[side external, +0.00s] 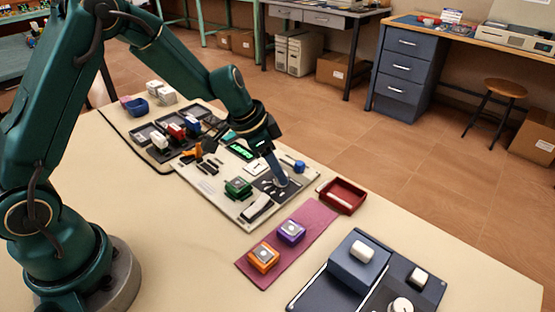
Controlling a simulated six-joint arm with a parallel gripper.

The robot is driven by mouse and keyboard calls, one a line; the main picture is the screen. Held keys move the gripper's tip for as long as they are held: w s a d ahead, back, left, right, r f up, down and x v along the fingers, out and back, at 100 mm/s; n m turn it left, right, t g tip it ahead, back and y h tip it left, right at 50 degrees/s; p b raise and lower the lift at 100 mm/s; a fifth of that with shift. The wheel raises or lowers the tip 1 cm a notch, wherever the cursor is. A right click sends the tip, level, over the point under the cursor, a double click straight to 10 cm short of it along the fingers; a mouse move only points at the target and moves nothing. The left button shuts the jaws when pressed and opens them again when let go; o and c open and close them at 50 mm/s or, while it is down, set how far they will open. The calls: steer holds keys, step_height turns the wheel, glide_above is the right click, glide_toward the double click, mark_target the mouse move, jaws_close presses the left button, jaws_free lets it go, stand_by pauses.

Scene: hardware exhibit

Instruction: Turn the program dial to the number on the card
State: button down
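My gripper (274,170) points down at a dark plate (266,193) on the right part of a white panel (205,187). Its tips are at or just above a small grey round part on that plate, which may be a dial. I cannot tell if they touch it, or whether the fingers are open or shut. A green-lit display (241,151) is on the panel; its characters are too small to read. A white round knob (400,306) on a dark blue unit (320,291) is cut off by the bottom edge. I cannot make out a number card.
A green block (238,187) and a blue knob (299,167) are on the panel. A red tray (342,196) stands right of it. A purple mat (306,221) holds a purple block (291,232) and an orange block (263,257). Dark trays with blocks lie behind.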

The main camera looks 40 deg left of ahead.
steer(key=shift+n, duration=0.3)
steer(key=shift+d+n+t+y, duration=0.15)
steer(key=shift+n+y, duration=0.35)
steer(key=shift+n, duration=0.75)
steer(key=shift+n+t+y, duration=0.25)
steer(key=shift+n+y, duration=0.25)
steer(key=shift+n, duration=0.75)
steer(key=shift+s+n, duration=0.1)
steer(key=shift+n, duration=0.2)
steer(key=c, duration=0.6)
jaws_free()
steer(key=shift+r, duration=0.15)
steer(key=shift+v, duration=2.45)
steer(key=shift+d, duration=0.1)
